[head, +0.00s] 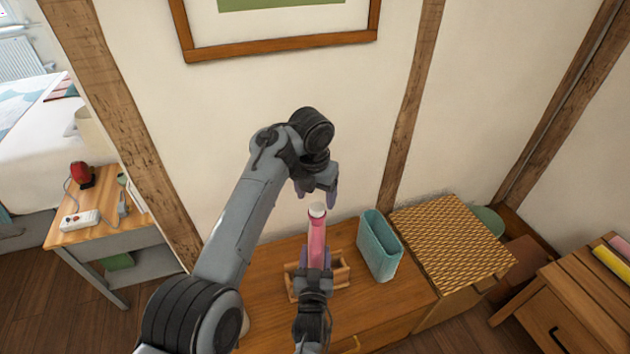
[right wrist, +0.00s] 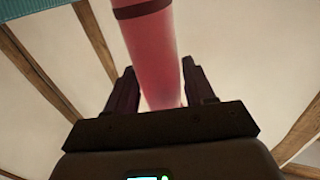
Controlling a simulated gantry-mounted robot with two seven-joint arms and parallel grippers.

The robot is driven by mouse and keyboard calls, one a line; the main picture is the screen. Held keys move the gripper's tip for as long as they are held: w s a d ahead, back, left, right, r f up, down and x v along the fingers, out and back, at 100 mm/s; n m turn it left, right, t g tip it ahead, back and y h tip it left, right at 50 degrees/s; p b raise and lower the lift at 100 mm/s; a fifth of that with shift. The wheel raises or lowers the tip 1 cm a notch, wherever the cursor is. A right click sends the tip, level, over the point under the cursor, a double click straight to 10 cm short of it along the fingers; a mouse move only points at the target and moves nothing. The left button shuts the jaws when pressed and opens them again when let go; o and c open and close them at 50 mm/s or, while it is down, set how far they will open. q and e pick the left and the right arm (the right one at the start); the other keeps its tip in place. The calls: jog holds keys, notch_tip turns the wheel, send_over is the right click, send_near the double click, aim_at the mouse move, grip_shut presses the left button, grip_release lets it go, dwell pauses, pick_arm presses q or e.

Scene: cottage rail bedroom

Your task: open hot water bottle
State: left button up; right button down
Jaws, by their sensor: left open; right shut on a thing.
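The hot water bottle (head: 317,240) is a slim pink bottle with a white cap (head: 317,210) on top. It stands roughly upright above the wooden cabinet in the head view. My right gripper (head: 314,262) is shut on its lower part; the pink body also rises between the fingers in the right wrist view (right wrist: 152,55), where a dark band crosses it near the top edge. My left gripper (head: 329,198) is open and empty, just above and to the right of the cap, apart from it as far as I can tell. The bottle's lower end is hidden by my right gripper.
A small wooden tray (head: 341,276) lies on the cabinet top (head: 262,290) around the bottle's base. A teal bin (head: 379,248) stands close on the right, beside a woven-top chest (head: 455,240). The wall (head: 260,90) rises behind. The cabinet's left part is clear.

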aim_at(317, 206)
pick_arm(q)
jog(key=shift+w+d+f, duration=0.1)
jog(key=shift+w+f, duration=0.05)
jog(key=shift+f, duration=0.85)
jog(key=shift+w+f, duration=0.1)
jog(key=shift+f, duration=0.85)
jog(key=shift+c, duration=0.4)
jog(key=c, duration=1.2)
jog(key=n, duration=0.4)
jog(key=shift+r+y, duration=0.1)
jog(key=shift+y, duration=0.2)
jog(key=n, duration=0.5)
jog(key=shift+d+y, duration=0.1)
jog(key=shift+y, duration=0.2)
jog(key=n, duration=0.5)
jog(key=shift+d+r+n, duration=0.1)
jog(key=shift+n, duration=0.2)
jog(key=shift+n+y, duration=0.3)
jog(key=shift+n, duration=0.9)
jog(key=o, duration=1.1)
